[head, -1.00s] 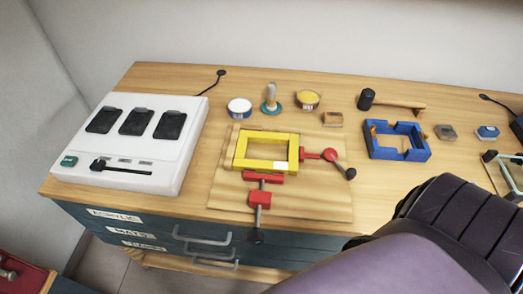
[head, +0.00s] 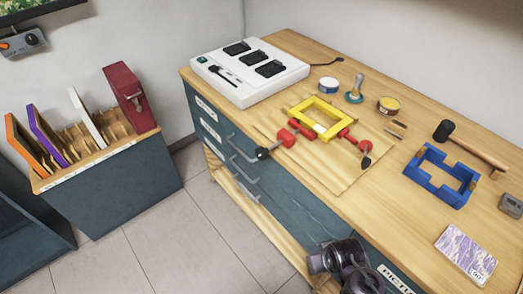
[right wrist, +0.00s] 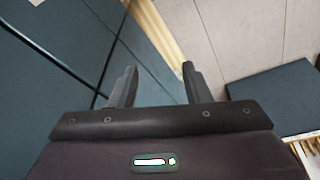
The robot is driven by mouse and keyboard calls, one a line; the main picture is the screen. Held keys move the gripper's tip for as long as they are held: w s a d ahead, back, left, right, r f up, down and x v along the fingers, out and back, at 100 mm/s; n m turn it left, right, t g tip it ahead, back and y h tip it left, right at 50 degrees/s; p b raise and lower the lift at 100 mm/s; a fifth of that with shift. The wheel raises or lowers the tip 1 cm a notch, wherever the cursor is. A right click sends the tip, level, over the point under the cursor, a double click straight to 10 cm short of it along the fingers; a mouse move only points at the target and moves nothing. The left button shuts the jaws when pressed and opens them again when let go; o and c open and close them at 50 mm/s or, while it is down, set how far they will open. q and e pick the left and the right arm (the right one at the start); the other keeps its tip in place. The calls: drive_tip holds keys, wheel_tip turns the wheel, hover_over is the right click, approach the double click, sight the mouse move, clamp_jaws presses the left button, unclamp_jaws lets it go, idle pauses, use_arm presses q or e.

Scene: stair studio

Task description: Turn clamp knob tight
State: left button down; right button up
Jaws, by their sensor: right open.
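A yellow frame (head: 322,115) lies on a thin wooden board (head: 332,169) on the bench. Two red clamps sit against it: one on its left side (head: 286,136), with a dark knob (head: 262,153) near the bench's front edge, and one on its right side (head: 347,137), with a dark knob (head: 366,162). Whether either clamp is tight cannot be told. My right gripper (right wrist: 158,84) is open and empty in the right wrist view, over the floor beside the dark drawer fronts. My left gripper is not in view.
A white charger-like box (head: 250,77) stands at the bench's far left. Behind the frame are a white jar (head: 329,85), a brush (head: 354,90) and a yellow tin (head: 388,105). A blue frame (head: 440,176) and mallet (head: 470,143) lie to the right. A rack (head: 107,170) stands left; floor between is clear.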

wheel_tip(320, 180, up, 10)
drive_tip(key=r, duration=0.1)
drive_tip(key=n+t+y, duration=0.5)
drive_tip(key=t+y, duration=0.2)
drive_tip(key=t, duration=0.1)
approach(266, 154)
drive_tip(key=x, duration=0.4)
drive_tip(key=shift+w+a+f+y, duration=0.1)
drive_tip(key=shift+w+f+y, duration=0.2)
drive_tip(key=x, duration=0.7)
drive_tip(key=shift+a+p, duration=0.2)
drive_tip(key=shift+p, duration=0.15)
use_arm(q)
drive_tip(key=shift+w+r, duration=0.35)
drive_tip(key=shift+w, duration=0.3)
